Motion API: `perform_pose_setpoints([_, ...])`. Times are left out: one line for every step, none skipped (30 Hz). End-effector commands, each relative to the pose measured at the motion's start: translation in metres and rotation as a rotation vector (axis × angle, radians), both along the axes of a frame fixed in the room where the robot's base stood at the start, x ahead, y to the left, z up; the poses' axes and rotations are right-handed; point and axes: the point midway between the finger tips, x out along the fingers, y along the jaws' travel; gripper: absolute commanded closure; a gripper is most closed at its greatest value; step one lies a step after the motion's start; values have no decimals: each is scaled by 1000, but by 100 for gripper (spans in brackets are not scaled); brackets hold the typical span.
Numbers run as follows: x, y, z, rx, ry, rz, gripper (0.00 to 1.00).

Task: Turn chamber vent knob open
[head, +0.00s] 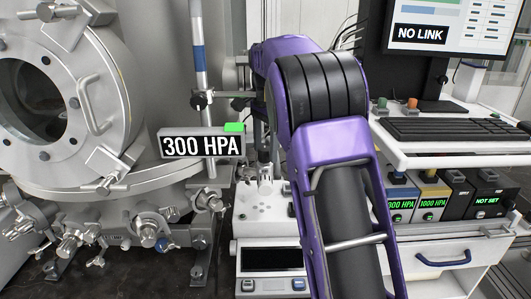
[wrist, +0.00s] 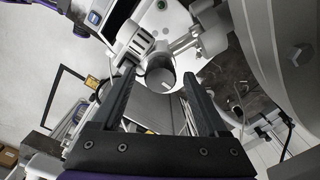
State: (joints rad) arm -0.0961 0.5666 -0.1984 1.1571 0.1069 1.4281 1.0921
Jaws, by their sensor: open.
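The steel vacuum chamber (head: 110,75) with its round window stands at the left of the head view. Several metal valve knobs (head: 148,235) sit on the fittings under it; I cannot tell which one is the vent knob. A display (head: 202,144) beside the chamber reads 300 HPA. My gripper (wrist: 158,76) is open in the wrist view, with nothing held. A grey round cylinder end (wrist: 160,66) shows between and beyond its fingertips; I cannot tell if it is a knob or whether they touch it. My own arm hides the gripper in the head view.
A shelf with a keyboard (head: 452,130) and a monitor (head: 445,25) reading NO LINK stands at the right. Small boxes below read 300 HPA (head: 401,203), 1000 HPA (head: 433,203) and NOT SET (head: 486,201). A drawer with a blue handle (head: 443,259) is under them. A vertical post (head: 200,60) stands beside the chamber.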

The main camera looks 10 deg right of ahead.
Motion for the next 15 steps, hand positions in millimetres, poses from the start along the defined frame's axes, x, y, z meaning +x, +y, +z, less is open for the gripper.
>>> perform_pose_setpoints([0,0,-4,0,0,1,24])
perform_pose_setpoints([0,0,-5,0,0,1,24])
perform_pose_setpoints([0,0,-7,0,-1,1,24])
perform_pose_setpoints([0,0,-7,0,-1,1,24])
perform_pose_setpoints([0,0,-8,0,-1,1,24])
perform_pose_setpoints([0,0,-8,0,-1,0,24])
perform_pose_setpoints([0,0,-8,0,-1,0,24])
perform_pose_setpoints([0,0,-8,0,-1,0,24])
perform_pose_setpoints([0,0,-8,0,-1,0,24])
perform_pose_setpoints([0,0,-8,0,-1,0,24])
perform_pose_setpoints([0,0,-8,0,-1,0,24])
perform_pose_setpoints([0,0,-8,0,-1,0,25])
perform_pose_setpoints([0,0,-8,0,-1,0,31])
perform_pose_setpoints([0,0,-8,0,-1,0,36])
perform_pose_setpoints([0,0,-8,0,-1,0,43])
